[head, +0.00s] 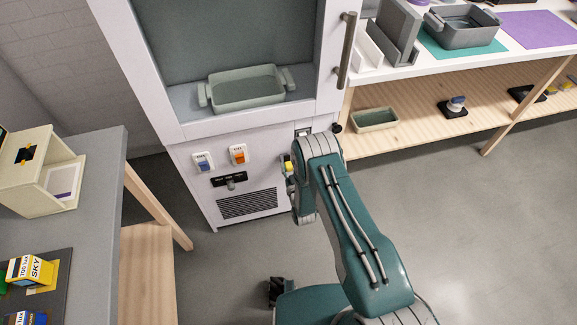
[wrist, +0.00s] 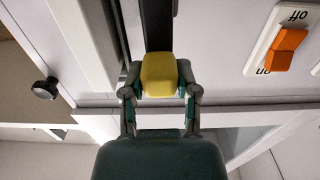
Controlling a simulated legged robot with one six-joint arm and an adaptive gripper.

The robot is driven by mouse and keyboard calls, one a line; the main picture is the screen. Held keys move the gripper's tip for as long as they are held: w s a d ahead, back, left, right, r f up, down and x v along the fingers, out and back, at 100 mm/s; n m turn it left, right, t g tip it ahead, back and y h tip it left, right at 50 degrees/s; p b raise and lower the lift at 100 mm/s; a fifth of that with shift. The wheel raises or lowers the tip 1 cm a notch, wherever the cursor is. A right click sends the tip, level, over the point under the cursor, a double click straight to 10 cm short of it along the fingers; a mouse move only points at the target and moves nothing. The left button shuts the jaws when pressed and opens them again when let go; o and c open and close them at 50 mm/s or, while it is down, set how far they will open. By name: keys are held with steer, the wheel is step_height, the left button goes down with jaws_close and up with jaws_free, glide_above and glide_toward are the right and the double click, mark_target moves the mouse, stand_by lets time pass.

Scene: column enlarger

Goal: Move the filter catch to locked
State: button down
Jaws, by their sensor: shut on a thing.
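In the wrist view, a yellow block-shaped grip (wrist: 160,75) sits at the end of a dark bar (wrist: 158,25) on the white cabinet. It appears to be the filter catch's handle; no lock marking is readable. My gripper (wrist: 160,92) is shut on the yellow grip, one finger on each side. In the head view, the yellow grip (head: 289,166) shows as a small patch at the cabinet's right front, beside my gripper (head: 292,172). My arm hides most of the catch there.
A dark round knob (wrist: 45,89) stands left of my gripper in the wrist view. A shelf bench (head: 480,105) is at right; the floor (head: 460,220) is clear.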

steer(key=w+d+f+m, duration=0.1)
steer(key=d+f+m, duration=0.4)
steer(key=m, duration=1.3)
steer(key=shift+w+d+f, duration=0.25)
steer(key=shift+w+d, duration=0.05)
steer(key=shift+w, duration=0.1)
stand_by(0.4)
steer(key=shift+c, duration=1.8)
jaws_free()
